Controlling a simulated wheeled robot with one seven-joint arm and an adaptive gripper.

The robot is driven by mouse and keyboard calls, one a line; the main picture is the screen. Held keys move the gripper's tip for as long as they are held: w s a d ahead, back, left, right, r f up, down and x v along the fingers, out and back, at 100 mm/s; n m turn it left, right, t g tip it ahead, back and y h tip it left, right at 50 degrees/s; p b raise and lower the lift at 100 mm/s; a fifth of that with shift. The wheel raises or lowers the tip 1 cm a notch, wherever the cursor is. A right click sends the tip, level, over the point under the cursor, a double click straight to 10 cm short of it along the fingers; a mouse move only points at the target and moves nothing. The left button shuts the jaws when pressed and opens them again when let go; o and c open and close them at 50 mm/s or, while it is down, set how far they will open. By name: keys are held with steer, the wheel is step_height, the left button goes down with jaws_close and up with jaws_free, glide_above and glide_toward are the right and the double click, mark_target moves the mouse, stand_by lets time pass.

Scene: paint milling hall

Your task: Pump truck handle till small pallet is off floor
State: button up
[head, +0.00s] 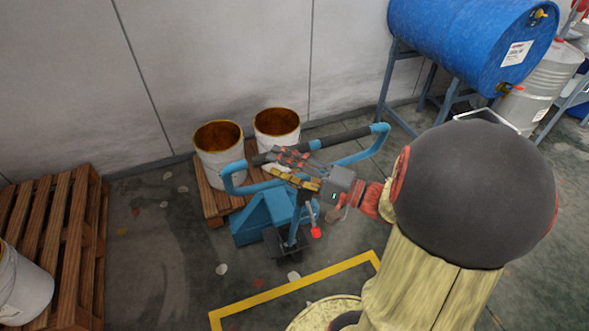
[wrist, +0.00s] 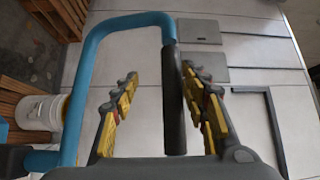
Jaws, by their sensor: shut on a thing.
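The blue pallet truck (head: 262,217) stands at the front of the small wooden pallet (head: 211,203). Its looped handle (head: 376,146) has a black grip bar and is at the top of the truck. My gripper (head: 290,168) is shut on the black bar of the handle. In the wrist view, the bar runs between the yellow-padded fingers of my gripper (wrist: 160,85), and the blue handle tube (wrist: 82,85) bends around at left. Two open white buckets (head: 221,165) with brown insides stand on the small pallet. A gap under the pallet cannot be made out.
A large wooden pallet (head: 77,235) with a white bucket (head: 22,288) is at left. A blue drum (head: 470,40) lies on a metal stand at the upper right. A yellow line (head: 295,287) marks the floor in front of the truck. A grey wall is behind.

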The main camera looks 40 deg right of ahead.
steer(key=v, duration=1.1)
steer(key=shift+s+d, duration=0.2)
steer(key=shift+s, duration=0.15)
steer(key=s+a+f+n+g+h, duration=0.1)
steer(key=s+a+f+n+g, duration=0.2)
steer(key=a+g, duration=0.45)
steer(key=s+a+f+n+g+h, duration=0.1)
steer(key=s+a+f+n+g, duration=0.2)
steer(key=a+g, duration=0.5)
steer(key=w+a+r+n+t+h, duration=0.1)
steer(key=w+r+n+t+h, duration=0.3)
steer(key=r+h, duration=0.3)
steer(key=shift+w+r+n+t, duration=0.25)
steer(key=shift+w+n+t, duration=0.1)
steer(key=shift+w+n, duration=0.3)
steer(key=shift+s, duration=0.1)
stand_by(1.1)
